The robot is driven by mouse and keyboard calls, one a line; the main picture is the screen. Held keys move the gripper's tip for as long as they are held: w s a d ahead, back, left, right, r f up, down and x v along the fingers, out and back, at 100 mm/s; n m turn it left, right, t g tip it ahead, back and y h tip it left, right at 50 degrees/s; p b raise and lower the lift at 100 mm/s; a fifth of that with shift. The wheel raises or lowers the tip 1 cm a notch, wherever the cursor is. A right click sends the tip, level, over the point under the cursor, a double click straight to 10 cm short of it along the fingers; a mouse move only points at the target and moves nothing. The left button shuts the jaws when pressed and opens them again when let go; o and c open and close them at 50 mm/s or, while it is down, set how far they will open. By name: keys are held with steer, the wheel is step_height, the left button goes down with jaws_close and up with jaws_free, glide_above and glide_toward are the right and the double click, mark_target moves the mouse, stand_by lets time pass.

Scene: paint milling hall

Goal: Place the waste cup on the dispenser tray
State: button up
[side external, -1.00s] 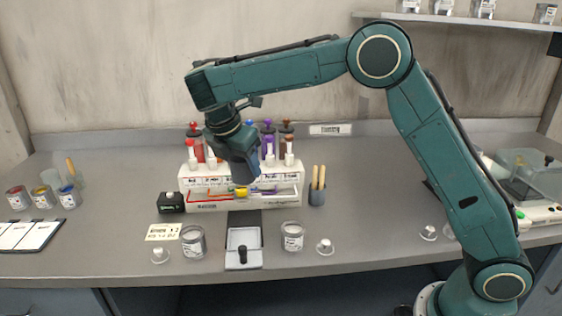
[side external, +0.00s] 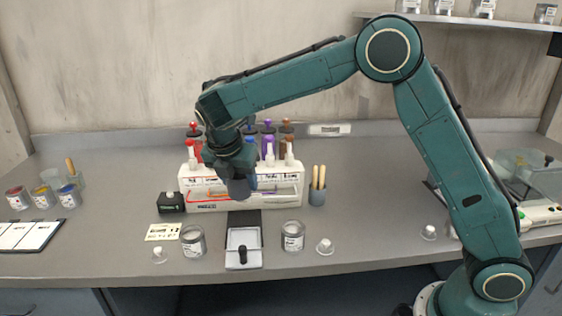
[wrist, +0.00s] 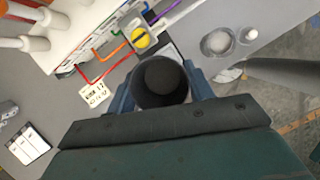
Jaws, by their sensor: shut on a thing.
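My gripper (side external: 240,172) is shut on a dark grey cup, the waste cup (side external: 238,188), and holds it in front of the dispenser. In the wrist view the cup (wrist: 162,82) sits between the two blue-grey fingers, its open mouth toward the camera. The white dispenser (side external: 220,203) carries several coloured bottles and has coloured lines along its front. A dark tray (side external: 244,218) with a pale square plate lies on the bench in front of it, below the cup in the side view. Whether the cup touches anything beneath is not clear.
Clear jars with grey lids stand left (side external: 193,242) and right (side external: 293,236) of the tray. A small black box (side external: 171,202) and a label card (side external: 163,232) lie at left. A dark holder with wooden sticks (side external: 317,194) stands right of the dispenser.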

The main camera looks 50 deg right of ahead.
step_height(320, 180, down, 10)
steer(key=shift+r, duration=0.1)
steer(key=shift+f, duration=2.15)
steer(key=shift+f, duration=0.15)
steer(key=o, duration=1)
steer(key=shift+c, duration=0.2)
steer(key=v, duration=1.2)
steer(key=shift+a, duration=0.1)
